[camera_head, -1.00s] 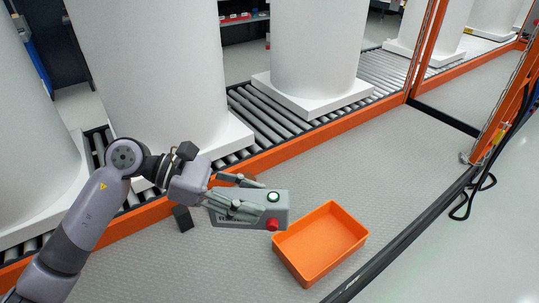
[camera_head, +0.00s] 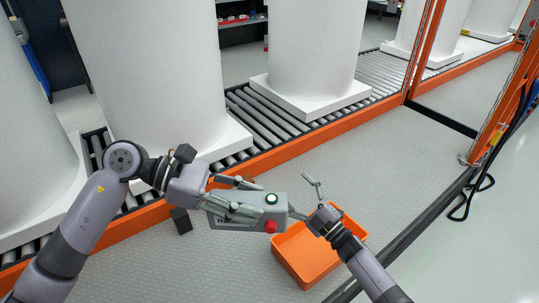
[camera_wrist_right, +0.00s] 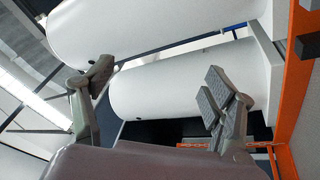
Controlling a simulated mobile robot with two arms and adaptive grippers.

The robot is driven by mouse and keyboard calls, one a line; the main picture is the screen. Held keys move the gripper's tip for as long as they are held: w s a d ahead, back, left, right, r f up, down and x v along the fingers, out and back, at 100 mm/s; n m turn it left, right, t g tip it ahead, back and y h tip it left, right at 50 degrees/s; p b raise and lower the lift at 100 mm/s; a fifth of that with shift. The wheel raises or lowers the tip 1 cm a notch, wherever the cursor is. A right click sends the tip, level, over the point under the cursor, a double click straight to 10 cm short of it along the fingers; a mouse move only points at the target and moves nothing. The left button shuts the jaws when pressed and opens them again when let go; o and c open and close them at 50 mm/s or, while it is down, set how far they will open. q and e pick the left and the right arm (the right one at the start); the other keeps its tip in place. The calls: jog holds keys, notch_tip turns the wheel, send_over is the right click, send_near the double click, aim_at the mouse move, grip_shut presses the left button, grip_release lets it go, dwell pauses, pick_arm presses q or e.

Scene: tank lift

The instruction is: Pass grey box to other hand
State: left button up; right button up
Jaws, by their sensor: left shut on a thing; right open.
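I cannot tell whether a finger touches the box. The right wrist view shows both open fingers of this gripper (camera_wrist_right: 160,85) with nothing held between them; the box does not show there.
An orange bin (camera_head: 302,272) stands on the grey floor, partly behind my right arm. A roller conveyor (camera_head: 262,122) with an orange side rail carries large white tanks (camera_head: 145,70) behind. An orange-framed fence (camera_head: 421,45) stands at right. A small dark block (camera_head: 181,221) is below my left wrist.

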jog(key=s+a+r+n+g+y, duration=0.1)
jog(key=a+r+n+g+y, duration=0.35)
jog(key=r+n, duration=0.4)
jog(key=s+a+r+n+g+y, duration=0.1)
jog(key=a+r+n+g+y, duration=0.35)
jog(key=r, duration=0.65)
jog(key=s+a+r+n+g+h, duration=0.3)
jog(key=s+a+r+n+g, duration=0.2)
jog(key=s+r+n+g, duration=0.6)
jog(key=s+a+r+n+g+h, duration=0.25)
jog(key=s+n+g+h, duration=0.2)
jog(key=n, duration=0.25)
jog(key=n+t+h, duration=0.4)
jog(key=t+h, duration=0.4)
jog(key=h, duration=0.7)
send_over(270, 203)
notch_tip(270, 203, down, 3)
jog(key=shift+f, duration=0.3)
notch_tip(270, 203, down, 11)
jog(key=shift+r, duration=0.1)
